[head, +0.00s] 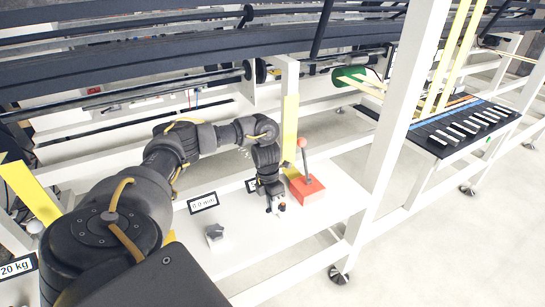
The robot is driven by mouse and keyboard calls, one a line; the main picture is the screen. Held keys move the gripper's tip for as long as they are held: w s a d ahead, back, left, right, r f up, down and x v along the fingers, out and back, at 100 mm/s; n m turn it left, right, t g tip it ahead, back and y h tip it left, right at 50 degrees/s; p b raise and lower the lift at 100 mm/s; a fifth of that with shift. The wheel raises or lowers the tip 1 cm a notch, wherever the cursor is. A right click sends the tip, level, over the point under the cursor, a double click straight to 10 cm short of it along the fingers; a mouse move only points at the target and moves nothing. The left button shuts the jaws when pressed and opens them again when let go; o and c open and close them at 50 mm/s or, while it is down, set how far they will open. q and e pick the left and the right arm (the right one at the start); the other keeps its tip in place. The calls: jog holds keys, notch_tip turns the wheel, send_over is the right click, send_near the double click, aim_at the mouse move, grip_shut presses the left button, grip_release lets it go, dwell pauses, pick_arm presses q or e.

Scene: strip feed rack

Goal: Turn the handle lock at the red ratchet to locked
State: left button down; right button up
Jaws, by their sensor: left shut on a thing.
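The red ratchet (309,189) is a red block on the white shelf, with a grey lever standing up from it and an orange-red knob (302,143) on top. My left gripper (277,207) points down just left of the red block, low over the shelf. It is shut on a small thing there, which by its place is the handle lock. The fingers largely hide it, so its turn position cannot be read. My right gripper is not in view.
A yellow upright strip (290,128) stands behind the ratchet. A label reading 0.0 m/min (202,203) and a small grey piece (214,233) are on the shelf to the left. A white post (405,120) rises on the right. The shelf (335,200) right of the ratchet is clear.

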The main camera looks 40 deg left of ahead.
pick_arm(q)
jog(key=shift+w+a+r, duration=0.1)
jog(key=shift+w, duration=0.05)
dwell(0.4)
jog(key=c, duration=1.4)
grip_release()
notch_tip(320, 180, up, 10)
jog(key=a+p, duration=0.1)
jog(key=a, duration=0.1)
jog(key=shift+w+r+p, duration=0.2)
jog(key=shift+r+p, duration=0.05)
jog(key=shift+p, duration=0.1)
